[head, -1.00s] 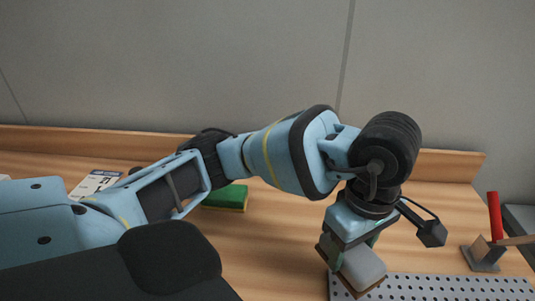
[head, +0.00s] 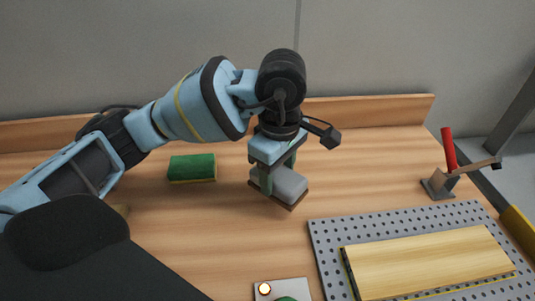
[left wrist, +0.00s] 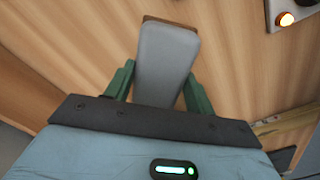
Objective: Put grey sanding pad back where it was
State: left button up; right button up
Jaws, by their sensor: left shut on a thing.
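The grey sanding pad (head: 287,182), a grey block with a brown bottom layer, is in my left gripper (head: 277,178). The gripper points down over the wooden bench, left of the perforated plate's far left corner. In the left wrist view the pad (left wrist: 167,55) sits between the two green fingers of the gripper (left wrist: 160,82), with its brown edge at the far end. I cannot tell whether the pad touches the bench or is just above it. My right gripper is not in view.
A green and yellow sponge (head: 192,167) lies left of the pad. A perforated metal plate (head: 330,240) bearing a wooden board (head: 430,262) is at right. A red-handled clamp (head: 449,152) stands behind it. A button box (head: 290,286) is in front. Bare bench surrounds the pad.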

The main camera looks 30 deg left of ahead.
pick_arm(q)
jog(key=w+a, duration=0.4)
jog(key=w, duration=0.1)
jog(key=w+a, duration=0.2)
jog(key=shift+w+a+f, duration=0.1)
jog(key=shift+w+f, duration=0.05)
jog(key=shift+f, duration=0.25)
jog(key=shift+w+a, duration=0.25)
jog(key=shift+f+p, duration=0.4)
jog(key=shift+f, duration=1.4)
jog(key=shift+f, duration=0.2)
jog(key=o, duration=1)
jog(key=shift+c, duration=0.2)
jog(key=shift+r, duration=0.1)
